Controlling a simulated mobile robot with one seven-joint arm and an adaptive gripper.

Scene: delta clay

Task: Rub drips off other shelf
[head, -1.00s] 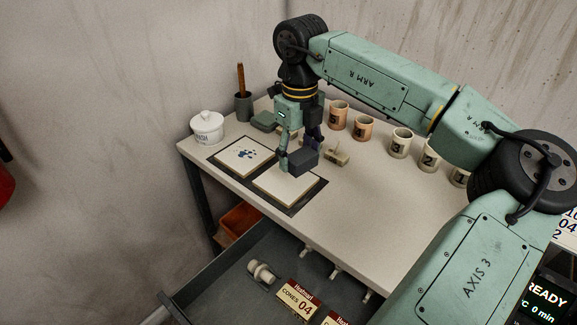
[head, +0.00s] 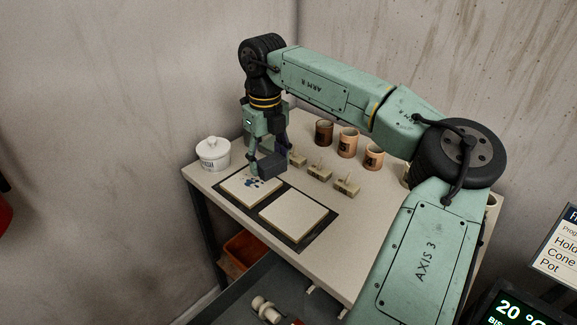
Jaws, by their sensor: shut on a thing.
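Two pale square shelves lie side by side in a dark tray (head: 304,243) on the table. The left shelf (head: 233,190) carries dark blue drips (head: 254,183) near its middle and right side. The right shelf (head: 293,215) looks clean and bare. My gripper (head: 271,163) is shut on a dark grey block (head: 284,168). The block is at the back right part of the left shelf, beside the drips. I cannot tell whether it touches the shelf. The block and fingers hide the shelf's back right corner.
A white lidded pot (head: 213,154) stands left of the shelves. Small beige stamp-like tools (head: 319,171) and several mugs (head: 347,142) stand behind and to the right. An open drawer (head: 283,282) juts out below the table's front edge.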

